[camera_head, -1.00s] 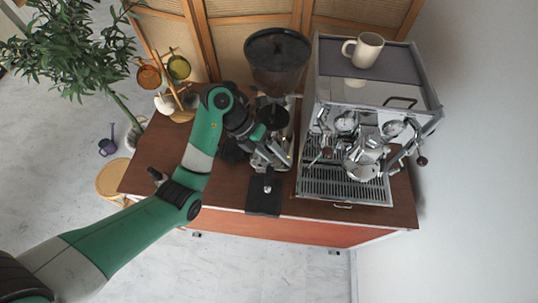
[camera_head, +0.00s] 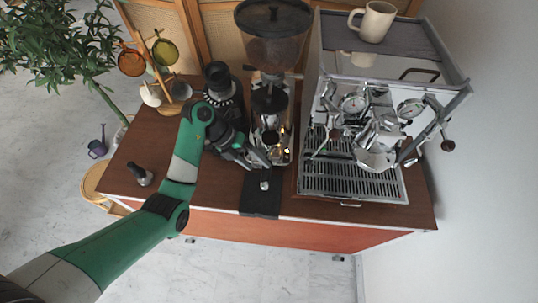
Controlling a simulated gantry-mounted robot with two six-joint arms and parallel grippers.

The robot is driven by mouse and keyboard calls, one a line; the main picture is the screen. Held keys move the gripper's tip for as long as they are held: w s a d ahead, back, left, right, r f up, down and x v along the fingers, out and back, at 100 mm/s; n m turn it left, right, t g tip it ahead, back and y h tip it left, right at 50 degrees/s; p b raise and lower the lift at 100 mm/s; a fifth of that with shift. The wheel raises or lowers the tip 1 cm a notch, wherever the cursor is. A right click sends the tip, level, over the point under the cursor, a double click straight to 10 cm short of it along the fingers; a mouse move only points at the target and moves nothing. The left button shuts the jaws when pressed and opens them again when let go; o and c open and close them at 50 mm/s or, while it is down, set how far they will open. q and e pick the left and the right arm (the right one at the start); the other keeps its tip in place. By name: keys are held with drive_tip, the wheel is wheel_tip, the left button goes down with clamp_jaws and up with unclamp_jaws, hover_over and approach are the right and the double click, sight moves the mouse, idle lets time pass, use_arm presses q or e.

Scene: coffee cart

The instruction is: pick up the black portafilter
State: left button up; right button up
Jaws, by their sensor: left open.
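My left gripper (camera_head: 262,160) is open in front of the coffee grinder (camera_head: 272,45), low over the counter, with its jaws pointing right. It is at the back edge of a black mat (camera_head: 260,202). A small pale metal piece (camera_head: 264,185) shows on the mat, just in front of the jaws. I cannot clearly make out the black portafilter; the gripper and wrist hide part of the area below the grinder. A small black-handled object with a light base (camera_head: 139,174) stands on the left of the counter, and I cannot tell for sure what it is. My right gripper is out of view.
The espresso machine (camera_head: 345,75) stands on the right, with a cream mug (camera_head: 373,22) on top. A black ribbed stand (camera_head: 217,82) is behind my wrist. The counter (camera_head: 125,160) is mostly clear at the left front.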

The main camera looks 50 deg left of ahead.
sight(263, 172)
use_arm(q)
drive_tip(key=x, duration=0.2)
drive_tip(key=b+x, duration=0.1)
drive_tip(key=x, duration=0.2)
drive_tip(key=shift+s+d, duration=0.2)
drive_tip(key=shift+d, duration=0.05)
clamp_jaws()
idle(1.1)
